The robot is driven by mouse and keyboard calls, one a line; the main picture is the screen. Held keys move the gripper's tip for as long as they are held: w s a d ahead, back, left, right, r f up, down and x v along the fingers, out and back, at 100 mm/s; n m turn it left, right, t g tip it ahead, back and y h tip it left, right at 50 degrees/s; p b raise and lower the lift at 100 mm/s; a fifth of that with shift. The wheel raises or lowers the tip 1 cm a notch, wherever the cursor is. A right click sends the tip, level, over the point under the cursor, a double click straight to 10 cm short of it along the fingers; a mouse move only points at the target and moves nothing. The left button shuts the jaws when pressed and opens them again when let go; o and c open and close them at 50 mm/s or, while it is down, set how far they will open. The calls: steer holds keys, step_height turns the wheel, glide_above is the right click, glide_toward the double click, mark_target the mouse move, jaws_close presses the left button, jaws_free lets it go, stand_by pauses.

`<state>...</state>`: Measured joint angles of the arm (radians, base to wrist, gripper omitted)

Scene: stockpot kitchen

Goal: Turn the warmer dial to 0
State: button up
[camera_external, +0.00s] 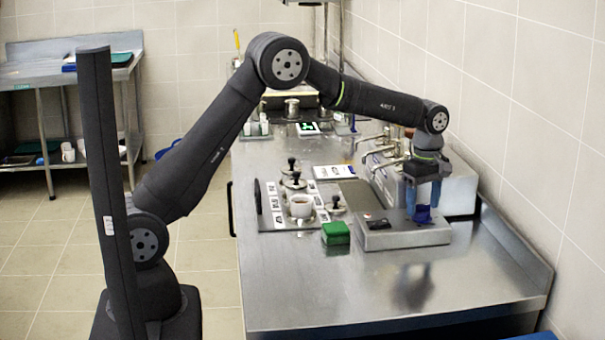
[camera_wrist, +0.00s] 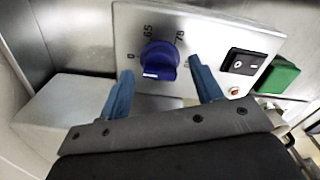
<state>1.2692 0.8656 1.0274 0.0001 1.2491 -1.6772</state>
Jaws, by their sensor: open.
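The blue warmer dial (camera_wrist: 160,58) is on the light metal panel of the warmer (camera_wrist: 125,20), which also shows in the external view (camera_external: 400,239). My gripper (camera_external: 423,207) points down over the dial (camera_external: 423,215). In the wrist view its blue fingers (camera_wrist: 159,68) are open, one on each side of the dial, with gaps visible; contact is not evident.
A black rocker switch (camera_wrist: 243,62) and a small red light (camera_wrist: 235,90) are right of the dial in the wrist view. A green block (camera_external: 336,233) stands beside the warmer. Lidded pots (camera_external: 300,206) are farther left. The counter's front (camera_external: 380,290) is clear.

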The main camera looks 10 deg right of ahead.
mark_target(423, 205)
step_height(423, 205, up, 16)
stand_by(0.3)
stand_by(0.5)
step_height(423, 205, down, 18)
steer(key=shift+r, duration=0.25)
stand_by(0.3)
